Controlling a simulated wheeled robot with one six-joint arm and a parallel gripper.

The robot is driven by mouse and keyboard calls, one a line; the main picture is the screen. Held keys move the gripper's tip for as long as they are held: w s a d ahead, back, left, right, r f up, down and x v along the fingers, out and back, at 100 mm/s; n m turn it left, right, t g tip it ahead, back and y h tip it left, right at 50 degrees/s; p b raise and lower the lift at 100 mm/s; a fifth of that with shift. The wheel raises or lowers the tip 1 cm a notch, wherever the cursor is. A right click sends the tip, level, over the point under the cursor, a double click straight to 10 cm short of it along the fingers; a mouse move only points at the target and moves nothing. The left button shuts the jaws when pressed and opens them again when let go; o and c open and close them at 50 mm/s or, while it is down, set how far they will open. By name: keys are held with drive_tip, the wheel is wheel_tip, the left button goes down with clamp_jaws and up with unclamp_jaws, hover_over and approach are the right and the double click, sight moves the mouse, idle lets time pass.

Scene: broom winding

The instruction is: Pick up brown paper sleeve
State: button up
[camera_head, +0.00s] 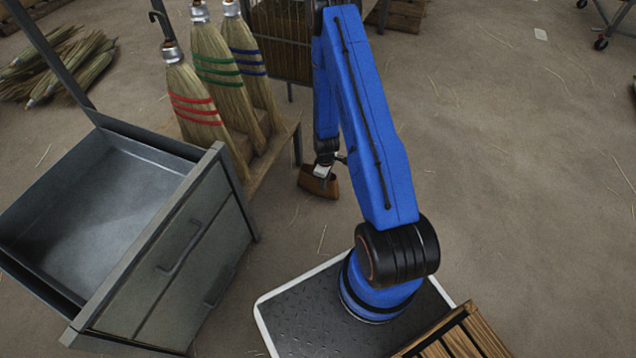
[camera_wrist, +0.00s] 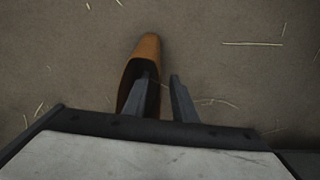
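The brown sleeve (camera_head: 318,183) is at the fingers of my gripper (camera_head: 326,166), to the right of the bench with the brooms. In the wrist view the sleeve (camera_wrist: 147,50) is orange-brown with a dark open mouth facing the camera. The two fingers of my gripper (camera_wrist: 162,84) stand apart there. The left finger reaches into the mouth and the right finger is outside, so the sleeve's right wall lies between them. A narrow gap shows between that wall and the right finger. Whether the sleeve touches the floor is unclear.
Several brooms, with red (camera_head: 197,108), green and blue bands, stand on a wooden bench (camera_head: 270,160) to the left. A grey drawer cabinet (camera_head: 185,260) has its top drawer open. A wooden crate (camera_head: 460,340) is at the bottom right. The floor to the right is mostly clear.

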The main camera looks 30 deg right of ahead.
hover_over(325, 197)
drive_tip(key=shift+w+f, duration=0.15)
drive_tip(key=shift+f, duration=2.35)
drive_tip(key=shift+c, duration=0.6)
clamp_jaws()
